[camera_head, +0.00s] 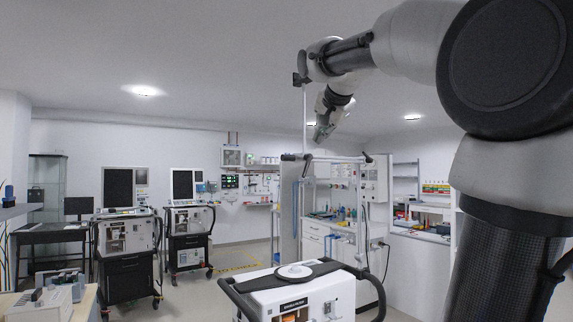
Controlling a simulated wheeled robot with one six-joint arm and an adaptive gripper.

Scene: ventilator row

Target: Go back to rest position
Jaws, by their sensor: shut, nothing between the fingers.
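My arm reaches in from the right side of the head view and bends down in the upper middle. My gripper (321,134) hangs at its end, pointing down, shut and empty. It shows small, in front of the back wall and above the frame of the ventilator cart. It does not appear to touch anything, though depth is hard to judge.
A ventilator (290,295) with a black top and handles stands close in front. Two more ventilators stand on black carts, the left cart (131,278) and the middle cart (187,252). A workbench (340,232) stands behind. Floor (205,297) shows free at centre left.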

